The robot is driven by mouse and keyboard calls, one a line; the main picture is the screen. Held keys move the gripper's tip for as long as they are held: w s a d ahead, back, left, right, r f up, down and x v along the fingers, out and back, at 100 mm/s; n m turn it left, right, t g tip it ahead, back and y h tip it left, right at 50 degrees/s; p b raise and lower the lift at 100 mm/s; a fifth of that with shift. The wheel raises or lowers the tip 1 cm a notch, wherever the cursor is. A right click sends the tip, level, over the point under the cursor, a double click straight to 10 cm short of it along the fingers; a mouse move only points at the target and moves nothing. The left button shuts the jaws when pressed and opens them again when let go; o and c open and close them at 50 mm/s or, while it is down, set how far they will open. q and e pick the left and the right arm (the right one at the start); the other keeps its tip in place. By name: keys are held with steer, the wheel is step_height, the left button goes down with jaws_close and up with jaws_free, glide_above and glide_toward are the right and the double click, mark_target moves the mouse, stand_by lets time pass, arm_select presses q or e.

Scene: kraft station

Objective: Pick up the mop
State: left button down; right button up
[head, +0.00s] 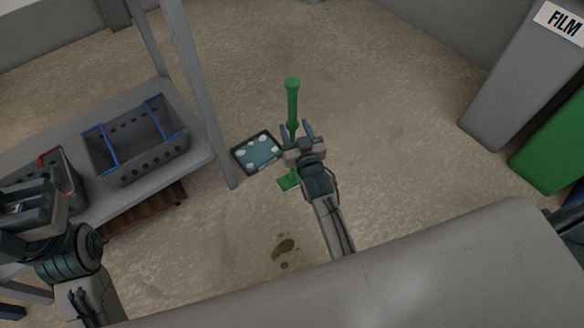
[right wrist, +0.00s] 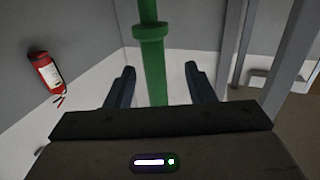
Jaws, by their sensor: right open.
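The green mop (head: 292,100) stands upright on the floor, its knobbed handle upward and its green foot partly showing below my right gripper (head: 297,132). In the right wrist view, the mop handle (right wrist: 154,75) runs between the two fingers of my right gripper (right wrist: 160,82), with gaps on both sides. The right gripper is open and not closed on the handle. My left gripper (head: 12,232) is at the left edge, far from the mop, in front of the shelf; its fingers are not clear enough to tell their state.
A tray with teal liquid (head: 258,152) lies on the floor left of the mop. A shelf (head: 197,152) with a grey basket (head: 135,160) stands at left. A brown stain (head: 285,247) is nearby. Grey FILM bin (head: 510,85) and green bin (head: 550,150) stand right; floor between is clear.

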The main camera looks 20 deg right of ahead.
mark_target(294, 118)
steer(key=w, duration=0.1)
steer(key=w+b, duration=0.1)
steer(key=w, duration=0.2)
steer(key=shift+w+d+r, duration=0.15)
steer(key=shift+d+r, duration=0.15)
steer(key=shift+d, duration=0.1)
steer(key=shift+w, duration=0.5)
steer(key=shift+r, duration=0.15)
steer(key=c, duration=1)
steer(key=shift+c, duration=0.2)
steer(key=shift+r, duration=0.15)
